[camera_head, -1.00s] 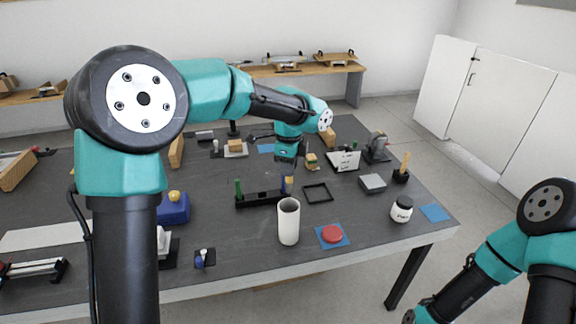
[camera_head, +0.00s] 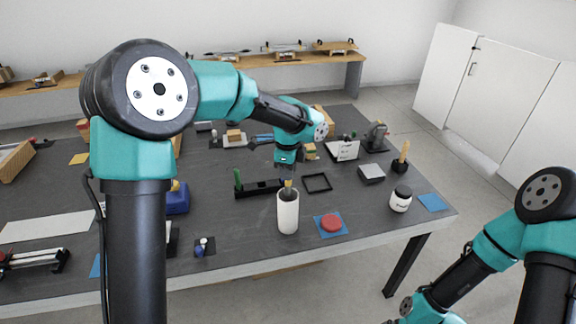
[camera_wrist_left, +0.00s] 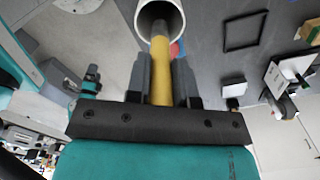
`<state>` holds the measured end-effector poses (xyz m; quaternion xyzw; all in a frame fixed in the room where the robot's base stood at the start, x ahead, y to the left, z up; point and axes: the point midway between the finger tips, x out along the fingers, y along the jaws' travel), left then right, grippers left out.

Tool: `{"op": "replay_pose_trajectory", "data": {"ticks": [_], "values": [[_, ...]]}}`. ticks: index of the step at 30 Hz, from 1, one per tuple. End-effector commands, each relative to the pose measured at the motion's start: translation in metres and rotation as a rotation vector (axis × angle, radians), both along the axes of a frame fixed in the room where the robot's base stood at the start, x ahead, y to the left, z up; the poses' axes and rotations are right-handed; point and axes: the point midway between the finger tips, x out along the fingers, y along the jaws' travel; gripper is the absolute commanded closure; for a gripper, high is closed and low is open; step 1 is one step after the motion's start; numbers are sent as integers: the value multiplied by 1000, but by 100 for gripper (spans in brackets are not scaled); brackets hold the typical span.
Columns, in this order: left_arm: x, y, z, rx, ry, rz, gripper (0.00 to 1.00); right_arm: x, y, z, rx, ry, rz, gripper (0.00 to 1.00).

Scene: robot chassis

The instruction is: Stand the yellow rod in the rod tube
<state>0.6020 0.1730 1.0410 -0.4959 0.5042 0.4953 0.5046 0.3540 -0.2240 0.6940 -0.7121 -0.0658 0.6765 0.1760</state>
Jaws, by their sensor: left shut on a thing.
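The white rod tube (camera_head: 288,214) stands upright near the front middle of the table, and its open mouth (camera_wrist_left: 178,10) shows at the top of the left wrist view. My left gripper (camera_head: 287,176) is just above the tube and points down. It is shut on the yellow rod (camera_wrist_left: 160,70). The rod's far end lies across the tube's mouth in the left wrist view. My right gripper is out of view.
A black rack (camera_head: 258,189) with a green rod (camera_head: 238,178) stands just left of the tube. A red disc (camera_head: 331,223) on a blue mat, a black frame (camera_head: 317,183) and a white jar (camera_head: 400,199) are to the right.

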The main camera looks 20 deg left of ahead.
Motion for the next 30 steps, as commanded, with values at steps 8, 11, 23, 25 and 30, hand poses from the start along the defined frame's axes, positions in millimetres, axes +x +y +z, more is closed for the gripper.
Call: {"op": "replay_pose_trajectory", "data": {"ticks": [8, 11, 23, 25, 30], "values": [[0, 0, -18, 0, 3, 1, 100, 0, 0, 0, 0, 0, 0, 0], [0, 1, -24, 1, 2, 1, 100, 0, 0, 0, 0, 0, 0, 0], [0, 0, -39, 0, 1, 0, 100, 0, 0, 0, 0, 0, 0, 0], [0, 0, -40, 0, 1, 0, 100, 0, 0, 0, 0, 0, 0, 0], [0, 0, -40, 0, 1, 0, 100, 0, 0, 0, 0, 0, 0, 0]]}}
